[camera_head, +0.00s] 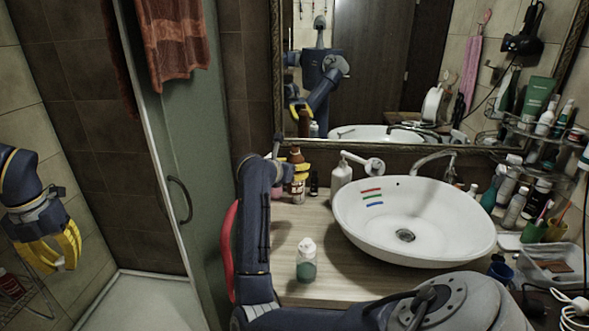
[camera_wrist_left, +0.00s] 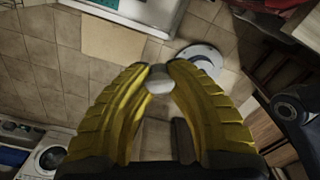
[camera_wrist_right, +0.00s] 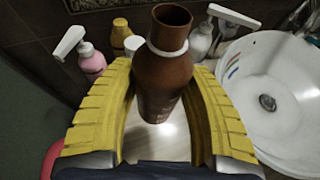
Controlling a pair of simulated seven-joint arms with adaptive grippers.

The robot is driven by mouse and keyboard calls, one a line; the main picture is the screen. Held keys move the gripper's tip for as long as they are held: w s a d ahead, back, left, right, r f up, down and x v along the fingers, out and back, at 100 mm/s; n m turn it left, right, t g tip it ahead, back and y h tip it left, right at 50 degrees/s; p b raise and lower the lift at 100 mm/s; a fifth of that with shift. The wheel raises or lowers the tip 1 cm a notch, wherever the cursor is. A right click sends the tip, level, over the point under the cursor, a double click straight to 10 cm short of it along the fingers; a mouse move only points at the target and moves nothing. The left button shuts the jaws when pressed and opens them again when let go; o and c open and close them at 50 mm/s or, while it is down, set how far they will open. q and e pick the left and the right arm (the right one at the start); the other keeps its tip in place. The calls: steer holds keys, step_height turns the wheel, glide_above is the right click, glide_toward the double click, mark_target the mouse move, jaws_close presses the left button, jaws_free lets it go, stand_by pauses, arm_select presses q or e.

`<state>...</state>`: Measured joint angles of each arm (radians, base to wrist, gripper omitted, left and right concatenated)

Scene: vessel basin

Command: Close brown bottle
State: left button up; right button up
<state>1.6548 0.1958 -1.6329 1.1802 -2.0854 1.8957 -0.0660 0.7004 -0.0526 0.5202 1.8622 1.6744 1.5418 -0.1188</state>
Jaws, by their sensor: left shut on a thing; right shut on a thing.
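In the head view the bottle (camera_head: 296,156) is partly covered by my right gripper (camera_head: 299,170). In the right wrist view the yellow fingers of my right gripper (camera_wrist_right: 163,72) are around the bottle's body, shut on it. My left gripper (camera_head: 58,250) is far to the left, away from the counter. In the left wrist view, my left gripper (camera_wrist_left: 160,72) is shut on a small whitish rounded cap (camera_wrist_left: 160,83) between its fingertips.
A pink pump bottle (camera_wrist_right: 90,60) and a white pump bottle (camera_head: 341,176) stand near the brown bottle. The white basin (camera_head: 400,250) is to its right. A greenish bottle with a white top (camera_head: 307,265) stands on the front counter. A glass shower door (camera_head: 195,150) lies between my grippers.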

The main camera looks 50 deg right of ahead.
jaws_close()
